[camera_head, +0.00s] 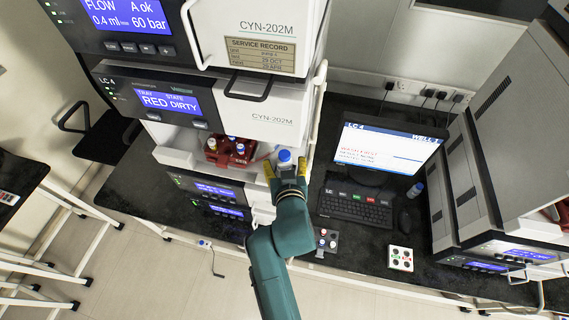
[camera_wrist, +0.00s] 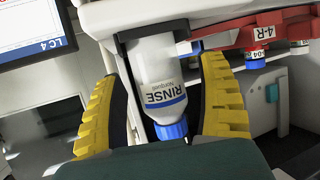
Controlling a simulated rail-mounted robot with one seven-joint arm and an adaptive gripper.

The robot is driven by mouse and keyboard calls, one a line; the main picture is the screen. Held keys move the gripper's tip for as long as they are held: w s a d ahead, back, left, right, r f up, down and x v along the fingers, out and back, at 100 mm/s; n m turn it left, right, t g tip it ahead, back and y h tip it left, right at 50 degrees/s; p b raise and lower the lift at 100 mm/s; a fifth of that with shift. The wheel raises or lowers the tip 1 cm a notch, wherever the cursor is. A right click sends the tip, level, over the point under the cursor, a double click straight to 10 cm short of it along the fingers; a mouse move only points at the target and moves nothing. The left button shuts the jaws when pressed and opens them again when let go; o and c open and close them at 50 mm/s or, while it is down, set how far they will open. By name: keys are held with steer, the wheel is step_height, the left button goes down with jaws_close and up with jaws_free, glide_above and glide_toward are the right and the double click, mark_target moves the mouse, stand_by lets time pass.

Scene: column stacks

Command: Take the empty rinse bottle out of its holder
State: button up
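The rinse bottle (camera_head: 285,157) has a white body and a blue cap. It stands in front of the LC 4 instrument. In the wrist view the bottle (camera_wrist: 162,85) shows a RINSE label and sits in a dark holder (camera_wrist: 127,62) on the instrument. My gripper (camera_head: 285,166) has one yellow finger on each side of the bottle. I cannot tell whether the bottle holds liquid.
A red rack (camera_head: 228,152) with several capped bottles is just left of the rinse bottle. The LC 4 screen (camera_head: 165,101) reads RED DIRTY. A monitor (camera_head: 388,150), a keyboard (camera_head: 355,208) and a small dark vial block (camera_head: 327,241) are on the bench to the right.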

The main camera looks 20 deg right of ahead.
steer(key=c, duration=0.9)
steer(key=shift+o, duration=0.2)
steer(key=shift+r, duration=0.1)
